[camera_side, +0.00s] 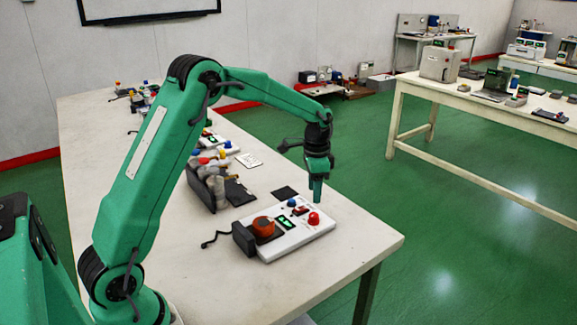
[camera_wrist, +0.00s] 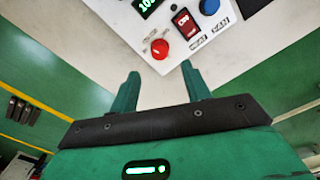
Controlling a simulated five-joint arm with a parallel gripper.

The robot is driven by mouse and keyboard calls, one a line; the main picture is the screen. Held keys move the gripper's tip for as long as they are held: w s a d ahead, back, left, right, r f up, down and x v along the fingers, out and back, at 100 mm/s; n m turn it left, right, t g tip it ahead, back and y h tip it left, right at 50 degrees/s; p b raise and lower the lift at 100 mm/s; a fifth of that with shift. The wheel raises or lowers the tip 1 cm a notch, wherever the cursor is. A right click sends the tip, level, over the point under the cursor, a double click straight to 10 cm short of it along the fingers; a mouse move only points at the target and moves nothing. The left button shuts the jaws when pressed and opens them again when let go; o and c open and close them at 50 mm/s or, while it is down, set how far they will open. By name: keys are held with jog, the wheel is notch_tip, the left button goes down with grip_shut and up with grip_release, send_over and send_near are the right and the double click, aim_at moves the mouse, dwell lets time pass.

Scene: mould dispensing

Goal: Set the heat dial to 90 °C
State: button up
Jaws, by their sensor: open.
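A white control box (camera_side: 295,238) lies near the front right edge of the table. It has a large orange-red round part (camera_side: 263,227) beside a black block, a green-lit display (camera_side: 286,222), a red switch (camera_side: 300,211), a blue knob (camera_side: 292,202) and a red knob (camera_side: 314,218). I cannot tell for sure which is the heat dial. The wrist view shows the red knob (camera_wrist: 159,48), the red switch (camera_wrist: 186,24), the blue knob (camera_wrist: 209,6) and part of the display (camera_wrist: 146,6), not fully readable. My gripper (camera_wrist: 161,80) is open and empty, above the box's far right end, apart from the knobs.
A dark flat pad (camera_side: 285,192) lies behind the box. A rack with grey cylinders (camera_side: 208,187) and coloured-topped items stands farther left, near a black pad (camera_side: 239,193). The table (camera_side: 330,270) is clear in front of the box; its right edge is close.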

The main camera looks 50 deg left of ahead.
aim_at(313, 214)
jog(key=shift+f, duration=0.15)
jog(key=shift+f, duration=3.8)
jog(key=c, duration=1)
